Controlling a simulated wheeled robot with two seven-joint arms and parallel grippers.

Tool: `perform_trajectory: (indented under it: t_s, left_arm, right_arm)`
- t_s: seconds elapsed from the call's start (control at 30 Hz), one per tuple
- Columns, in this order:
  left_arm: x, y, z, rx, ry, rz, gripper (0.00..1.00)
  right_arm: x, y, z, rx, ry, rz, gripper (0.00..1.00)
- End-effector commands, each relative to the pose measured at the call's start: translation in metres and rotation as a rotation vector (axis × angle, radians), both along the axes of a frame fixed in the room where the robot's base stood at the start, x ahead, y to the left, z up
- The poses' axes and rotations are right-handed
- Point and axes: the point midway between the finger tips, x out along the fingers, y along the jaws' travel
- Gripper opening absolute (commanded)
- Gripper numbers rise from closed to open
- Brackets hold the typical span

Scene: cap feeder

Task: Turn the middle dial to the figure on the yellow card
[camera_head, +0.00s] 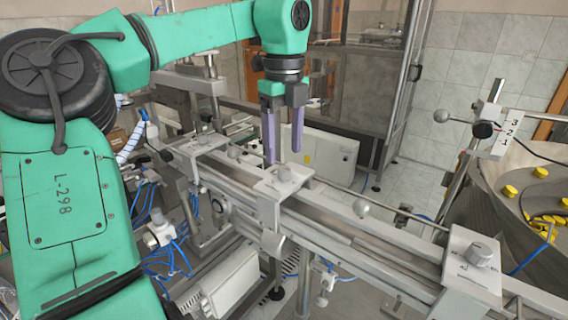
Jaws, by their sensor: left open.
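The middle dial (285,173) is a small grey knob on a pale metal block (291,184) that straddles the rail. Two similar knobs sit on the rail, a left dial (203,138) and a right dial (480,253). My left gripper (284,154) points down with its two purple-grey fingers apart and nothing between them. Its fingertips appear just above or behind the middle dial; I cannot tell the exact gap. The dial's marks are too small to read. I cannot make out a yellow card. My right gripper is out of view.
A white plate with the figures 3, 2, 1 (507,133) stands on a post at the right, beside a large bowl (475,178) with yellow caps. Blue hoses hang at the left.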

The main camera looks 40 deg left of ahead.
Motion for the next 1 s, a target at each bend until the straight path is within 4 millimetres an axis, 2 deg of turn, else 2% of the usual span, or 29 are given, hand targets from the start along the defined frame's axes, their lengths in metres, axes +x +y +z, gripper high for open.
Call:
perform_trajectory:
  t_s: [0.1, 0.2, 0.33, 0.5, 0.53, 0.6, 0.67, 0.7, 1.0]
  left_arm:
    - [0.0, 0.0, -0.024, -0.005, 0.004, 0.0, 0.66]
    - [0.0, 0.0, -0.038, -0.003, 0.003, 0.001, 0.66]
    - [0.0, 0.001, -0.046, -0.001, 0.001, 0.002, 0.66]
    - [0.0, 0.001, -0.046, -0.001, 0.001, 0.002, 0.66]
    - [0.0, 0.001, -0.046, -0.001, 0.001, 0.002, 0.58]
    - [0.0, 0.001, -0.046, -0.001, 0.001, 0.002, 0.31]
    - [0.0, 0.001, -0.046, -0.001, 0.001, 0.002, 0.08]
    - [0.0, 0.001, -0.046, -0.001, 0.002, 0.002, 0.0]
    - [0.0, 0.002, -0.047, 0.001, 0.003, -0.003, 0.0]
  right_arm:
    - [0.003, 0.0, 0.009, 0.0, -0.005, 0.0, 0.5]
    - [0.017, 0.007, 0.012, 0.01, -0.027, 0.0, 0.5]
    - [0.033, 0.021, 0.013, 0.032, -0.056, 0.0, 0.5]
    - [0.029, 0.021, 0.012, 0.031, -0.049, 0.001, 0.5]
    - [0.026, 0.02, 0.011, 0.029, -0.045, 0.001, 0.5]
    - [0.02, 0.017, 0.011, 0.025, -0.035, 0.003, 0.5]
    - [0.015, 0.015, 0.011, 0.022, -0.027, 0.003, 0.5]
    - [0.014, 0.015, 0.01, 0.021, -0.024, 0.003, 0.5]
    - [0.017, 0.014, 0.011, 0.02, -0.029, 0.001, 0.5]
